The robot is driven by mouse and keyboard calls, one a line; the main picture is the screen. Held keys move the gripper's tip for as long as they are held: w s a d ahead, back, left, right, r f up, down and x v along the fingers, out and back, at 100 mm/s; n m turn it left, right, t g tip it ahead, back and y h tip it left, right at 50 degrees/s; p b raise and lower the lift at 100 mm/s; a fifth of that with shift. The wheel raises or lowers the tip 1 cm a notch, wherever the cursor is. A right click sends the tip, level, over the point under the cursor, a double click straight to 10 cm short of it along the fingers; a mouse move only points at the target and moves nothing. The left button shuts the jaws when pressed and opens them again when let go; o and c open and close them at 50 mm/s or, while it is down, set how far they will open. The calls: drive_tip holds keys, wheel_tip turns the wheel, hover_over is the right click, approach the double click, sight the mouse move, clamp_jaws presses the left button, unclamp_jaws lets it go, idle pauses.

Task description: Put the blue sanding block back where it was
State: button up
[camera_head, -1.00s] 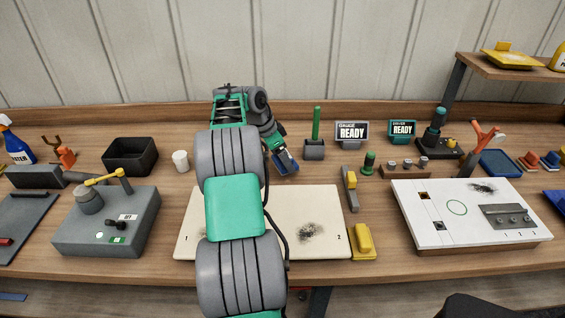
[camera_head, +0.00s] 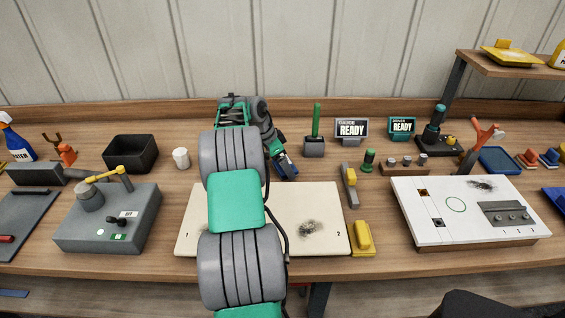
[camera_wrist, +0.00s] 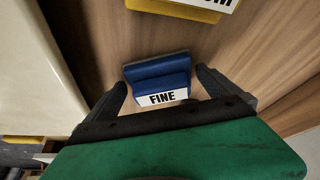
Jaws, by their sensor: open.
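The blue sanding block (camera_wrist: 158,76), with a white label reading FINE, shows in the wrist view. It is between the two open fingertips of my gripper (camera_wrist: 162,82), with a small gap visible at the right finger. In the head view, my gripper (camera_head: 286,166) is just beyond the far edge of the pale board, with blue showing at its fingers. Whether the block touches the surface beneath is hard to tell. A yellow labelled piece (camera_wrist: 190,8), its text cut off, is at the top of the wrist view.
The pale board (camera_head: 325,205) lies in front of my gripper. A black bin (camera_head: 130,154) and white cup (camera_head: 181,158) stand left. A dark holder with a green handle (camera_head: 314,146) is behind right. A yellow block (camera_head: 362,236) is right of the board.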

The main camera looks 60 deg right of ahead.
drive_tip(key=p+v, duration=0.2)
drive_tip(key=v, duration=1)
drive_tip(key=w+a+r+n+t, duration=0.15)
drive_tip(key=w+a+n, duration=0.25)
drive_tip(key=a, duration=0.4)
drive_tip(key=w+a+r+n+t, duration=0.1)
drive_tip(key=w+a+r+n, duration=0.3)
drive_tip(key=a, duration=0.4)
drive_tip(key=w+a+r+n+t, duration=0.1)
drive_tip(key=w+a+n+t, duration=0.1)
drive_tip(key=w+a+n, duration=0.45)
drive_tip(key=s+a+f+n+y, duration=0.1)
drive_tip(key=s+a+n, duration=0.3)
drive_tip(key=a, duration=0.6)
drive_tip(key=s+a+f+n+t+y, duration=0.1)
drive_tip(key=s+a+f+n, duration=0.2)
drive_tip(key=a, duration=0.7)
drive_tip(key=s+a+f+n+t+y, duration=0.1)
drive_tip(key=s+a+n, duration=0.4)
drive_tip(key=a, duration=0.5)
drive_tip(key=shift+a+f, duration=0.25)
drive_tip(key=shift+f, duration=0.6)
drive_tip(key=shift+c, duration=0.4)
